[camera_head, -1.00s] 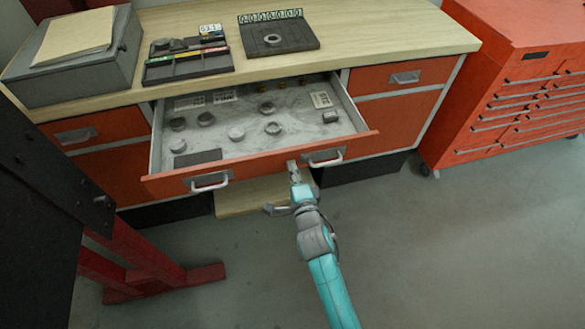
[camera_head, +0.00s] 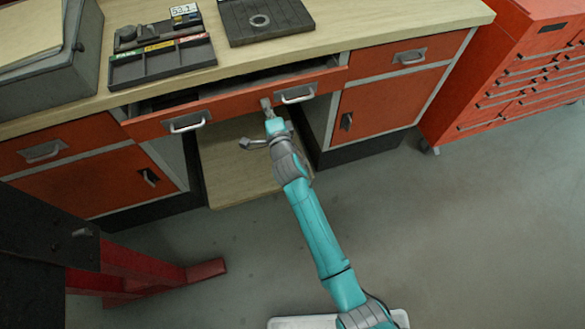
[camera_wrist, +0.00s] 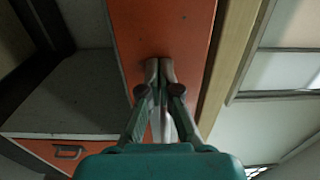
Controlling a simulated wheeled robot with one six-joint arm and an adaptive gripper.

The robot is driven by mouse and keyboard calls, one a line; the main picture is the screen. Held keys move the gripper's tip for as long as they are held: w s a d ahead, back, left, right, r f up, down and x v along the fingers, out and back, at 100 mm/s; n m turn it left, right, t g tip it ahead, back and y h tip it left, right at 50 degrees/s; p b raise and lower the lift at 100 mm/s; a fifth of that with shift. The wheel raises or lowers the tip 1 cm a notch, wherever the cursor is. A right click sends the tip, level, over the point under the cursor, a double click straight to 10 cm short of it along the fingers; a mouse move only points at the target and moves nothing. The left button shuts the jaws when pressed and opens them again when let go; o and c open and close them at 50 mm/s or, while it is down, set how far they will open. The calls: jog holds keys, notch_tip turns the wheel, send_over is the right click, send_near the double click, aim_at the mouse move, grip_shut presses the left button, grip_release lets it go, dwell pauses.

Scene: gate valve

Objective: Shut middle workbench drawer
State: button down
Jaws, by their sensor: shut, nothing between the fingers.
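The middle workbench drawer (camera_head: 240,105) has an orange front with two metal handles. In the head view it stands out a little from the workbench, with a narrow dark gap behind its front; its inside is mostly hidden. My gripper (camera_head: 266,104) is at the middle of the drawer front, between the two handles. In the wrist view, my gripper (camera_wrist: 160,66) has its fingertips together at the orange drawer front (camera_wrist: 188,30), and they appear to touch it. Nothing shows between the fingers.
The workbench (camera_head: 350,38) carries a black organiser tray (camera_head: 160,62), a dark plate with a ring (camera_head: 268,38) and a grey box (camera_head: 45,85). A wooden lower shelf (camera_head: 232,178) lies below the drawer. A red tool cabinet (camera_head: 510,70) stands right. Grey floor is open at right.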

jog(key=x, duration=0.7)
jog(key=shift+w, duration=0.15)
jog(key=shift+w+r, duration=0.1)
jog(key=shift+r, duration=0.1)
